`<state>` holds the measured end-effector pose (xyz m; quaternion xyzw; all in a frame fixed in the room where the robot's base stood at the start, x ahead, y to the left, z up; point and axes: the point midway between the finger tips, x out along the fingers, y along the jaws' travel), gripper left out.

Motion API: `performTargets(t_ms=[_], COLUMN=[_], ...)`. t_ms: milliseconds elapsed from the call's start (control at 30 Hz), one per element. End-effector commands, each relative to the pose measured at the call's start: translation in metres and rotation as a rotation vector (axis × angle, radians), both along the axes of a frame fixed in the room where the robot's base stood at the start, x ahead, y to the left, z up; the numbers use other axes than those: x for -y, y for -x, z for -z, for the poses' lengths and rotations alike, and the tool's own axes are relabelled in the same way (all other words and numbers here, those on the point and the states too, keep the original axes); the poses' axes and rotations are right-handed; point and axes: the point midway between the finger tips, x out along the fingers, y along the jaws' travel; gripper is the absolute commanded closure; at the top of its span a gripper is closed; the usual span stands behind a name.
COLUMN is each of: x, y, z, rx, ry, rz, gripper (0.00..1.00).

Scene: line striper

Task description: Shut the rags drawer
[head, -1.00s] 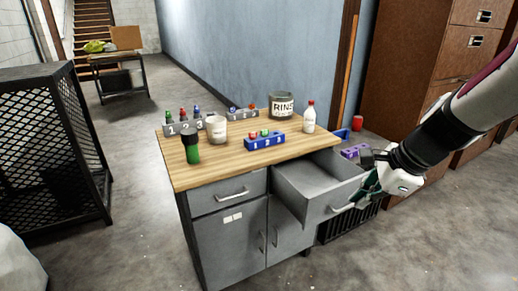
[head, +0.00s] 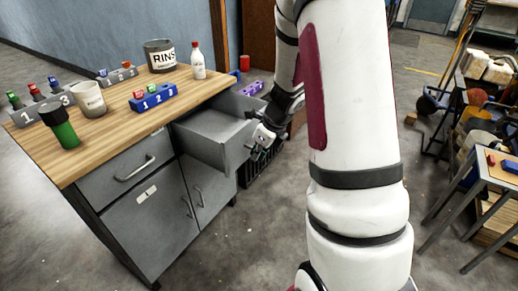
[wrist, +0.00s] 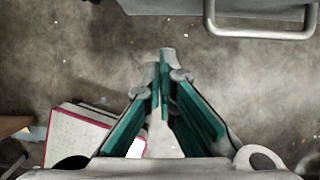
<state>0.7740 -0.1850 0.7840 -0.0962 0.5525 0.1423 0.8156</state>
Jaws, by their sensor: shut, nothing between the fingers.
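The open drawer (head: 205,148) is a grey metal one on the right side of the workbench cabinet, pulled well out and looking empty inside. No rags label is readable. Its front edge and grey bar handle (wrist: 258,37) show at the top of the wrist view. My gripper (head: 258,152) is just outside the drawer front, close to it in the head view. In the wrist view my gripper (wrist: 165,60) has its green-padded fingers together and empty, with floor beyond the tips. The handle is ahead and to the right of the fingertips, apart from them.
A shut drawer (head: 127,172) is to the left. A dark crate (head: 264,168) stands behind my gripper. Floor in front is clear.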

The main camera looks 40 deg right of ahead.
Motion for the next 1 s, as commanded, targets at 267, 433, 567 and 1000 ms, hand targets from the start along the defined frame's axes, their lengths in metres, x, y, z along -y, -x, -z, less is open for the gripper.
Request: performTargets(t_ms=[267,433,567,1000], x=[-0.012,-0.016,-0.017,-0.020], y=[-0.030,-0.043,-0.047,-0.052], z=[0.025,0.025,0.025,0.024], rx=[0.002,0.000,0.000,0.000], ry=[0.001,0.001,0.000,0.001], rz=[-0.007,-0.004,-0.003,-0.004], gripper=[1.00,1.00,1.00,1.00])
